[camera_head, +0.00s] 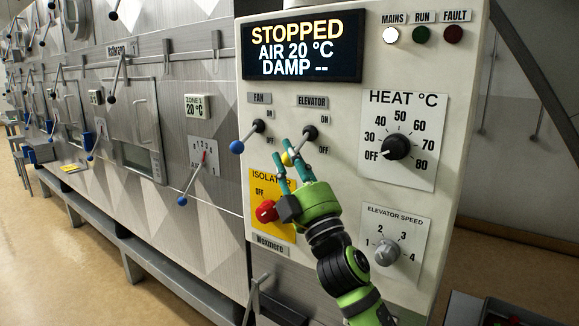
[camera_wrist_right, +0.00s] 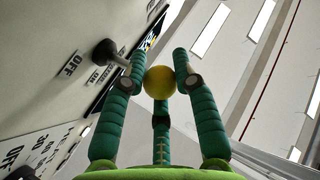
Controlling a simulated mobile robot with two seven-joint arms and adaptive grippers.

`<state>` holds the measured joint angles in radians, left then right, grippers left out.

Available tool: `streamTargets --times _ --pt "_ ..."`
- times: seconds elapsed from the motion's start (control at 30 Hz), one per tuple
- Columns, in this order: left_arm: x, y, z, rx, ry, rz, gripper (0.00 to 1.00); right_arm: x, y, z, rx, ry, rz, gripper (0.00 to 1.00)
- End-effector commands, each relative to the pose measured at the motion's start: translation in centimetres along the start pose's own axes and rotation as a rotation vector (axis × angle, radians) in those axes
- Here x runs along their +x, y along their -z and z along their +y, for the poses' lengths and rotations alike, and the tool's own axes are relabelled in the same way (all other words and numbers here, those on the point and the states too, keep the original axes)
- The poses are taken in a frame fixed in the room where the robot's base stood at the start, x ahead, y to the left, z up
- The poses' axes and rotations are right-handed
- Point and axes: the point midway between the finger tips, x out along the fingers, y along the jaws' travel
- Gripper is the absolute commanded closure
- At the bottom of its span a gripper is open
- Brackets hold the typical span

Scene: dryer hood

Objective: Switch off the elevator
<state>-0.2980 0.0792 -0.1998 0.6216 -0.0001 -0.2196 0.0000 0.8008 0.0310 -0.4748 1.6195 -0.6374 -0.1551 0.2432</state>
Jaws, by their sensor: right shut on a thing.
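The elevator switch (camera_head: 310,132) is a lever on the white control panel (camera_head: 340,200), under the ELEVATOR label. Its yellow ball (camera_head: 287,158) hangs down and to the left of the black pivot, toward the OFF side. My right gripper (camera_head: 282,160) reaches up from below with its green fingers around the ball. In the right wrist view the fingers are closed on the yellow ball (camera_wrist_right: 160,83), and the lever's black pivot (camera_wrist_right: 104,52) shows at left. The fingers partly hide the ball in the head view. My left gripper is not in view.
The fan lever with a blue ball (camera_head: 237,147) is close on the left. Below are the red isolator knob (camera_head: 266,211) and elevator speed knob (camera_head: 385,251); the heat knob (camera_head: 396,147) is right. The display (camera_head: 303,46) reads STOPPED. The white MAINS lamp (camera_head: 391,35) is lit.

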Motion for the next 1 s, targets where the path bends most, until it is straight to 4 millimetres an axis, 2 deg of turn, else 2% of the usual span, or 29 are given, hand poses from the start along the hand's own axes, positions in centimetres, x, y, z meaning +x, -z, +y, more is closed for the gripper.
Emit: streamTargets --times 0.03,0.37,0.4,0.43,0.8,0.87,1.0 --pt "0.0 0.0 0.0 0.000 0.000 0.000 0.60 0.2 0.4 0.5 -0.017 -0.006 0.012 1.00" --pt "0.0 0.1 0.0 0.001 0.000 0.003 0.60 0.2 0.4 0.5 -0.019 -0.006 0.013 1.00" --pt "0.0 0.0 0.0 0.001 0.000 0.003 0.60 0.2 0.4 0.5 -0.018 -0.006 0.013 0.55" --pt "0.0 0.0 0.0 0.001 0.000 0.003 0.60 0.2 0.4 0.5 -0.017 -0.006 0.013 0.47" --pt "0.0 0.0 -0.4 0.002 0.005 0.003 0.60 -0.2 0.1 0.1 -0.009 -0.001 0.005 0.47" --pt "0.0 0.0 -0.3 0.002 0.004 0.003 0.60 -0.7 0.0 0.1 -0.008 -0.001 0.004 0.47" --pt "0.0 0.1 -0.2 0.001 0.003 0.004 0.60 -3.0 -0.1 0.1 -0.008 0.000 0.003 0.47"
